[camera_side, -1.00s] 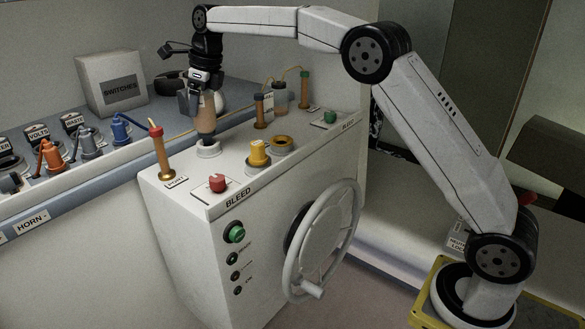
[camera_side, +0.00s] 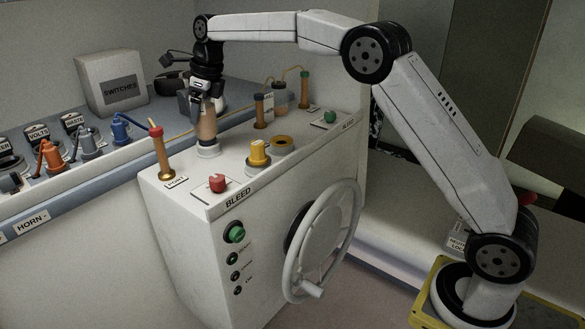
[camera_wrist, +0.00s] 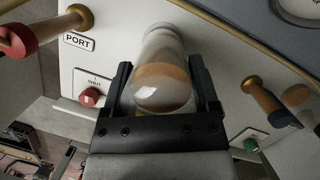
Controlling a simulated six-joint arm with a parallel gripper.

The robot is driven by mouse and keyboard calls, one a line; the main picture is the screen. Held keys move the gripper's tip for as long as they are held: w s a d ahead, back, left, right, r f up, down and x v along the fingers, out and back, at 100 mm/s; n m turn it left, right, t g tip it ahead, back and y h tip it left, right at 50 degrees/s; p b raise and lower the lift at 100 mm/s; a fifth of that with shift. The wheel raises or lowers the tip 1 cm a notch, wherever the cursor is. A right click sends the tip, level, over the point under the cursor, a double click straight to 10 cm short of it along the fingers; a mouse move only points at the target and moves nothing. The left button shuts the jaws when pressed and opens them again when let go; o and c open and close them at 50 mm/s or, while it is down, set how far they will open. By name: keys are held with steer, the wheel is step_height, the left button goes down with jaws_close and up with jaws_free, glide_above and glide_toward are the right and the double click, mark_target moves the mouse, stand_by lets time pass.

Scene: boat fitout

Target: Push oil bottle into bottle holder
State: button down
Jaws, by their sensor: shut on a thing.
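The oil bottle (camera_side: 207,124) is a clear bottle with amber-brown contents. It stands upright with its lower end in the white ring-shaped bottle holder (camera_side: 208,151) on top of the cabinet. My gripper (camera_side: 206,108) is above the holder, shut on the upper part of the bottle. In the wrist view the bottle (camera_wrist: 162,75) sits between the two dark fingers of my gripper (camera_wrist: 165,90), with the pale holder (camera_wrist: 165,32) around its far end. How deep the bottle sits inside the holder is hidden.
A red-topped brass post (camera_side: 161,153) labelled PORT stands left of the holder.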

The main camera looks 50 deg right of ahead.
jaws_free()
steer(key=shift+v, duration=3.95)
